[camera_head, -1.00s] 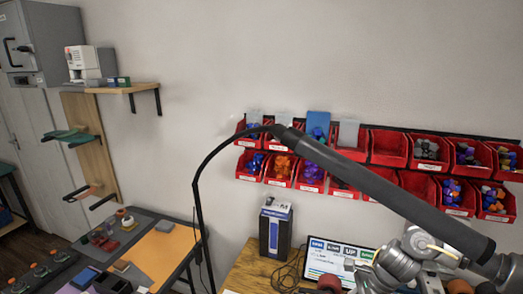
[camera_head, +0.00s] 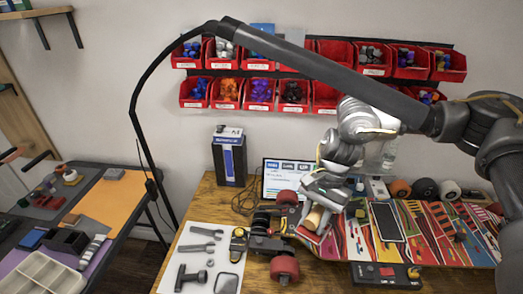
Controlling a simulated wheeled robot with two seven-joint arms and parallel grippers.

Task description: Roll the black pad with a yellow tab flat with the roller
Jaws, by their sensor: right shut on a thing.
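My right gripper (camera_head: 318,203) reaches down from the right over the left part of the striped skateboard deck (camera_head: 425,246). It is shut on the roller (camera_head: 315,218), whose tan cylinder shows just below the gripper. I cannot tell whether the roller touches the board. A black pad (camera_head: 387,222) lies on the deck to the right of the gripper. I cannot make out a yellow tab on it at this size. My left gripper is not in view.
Red wheels (camera_head: 285,268) sit at the board's left end. A white sheet with tools (camera_head: 212,282) lies to the left. A black box with a red button (camera_head: 386,273) stands in front. A monitor (camera_head: 285,178) and loose wheels (camera_head: 424,189) are behind. Red bins hang on the wall.

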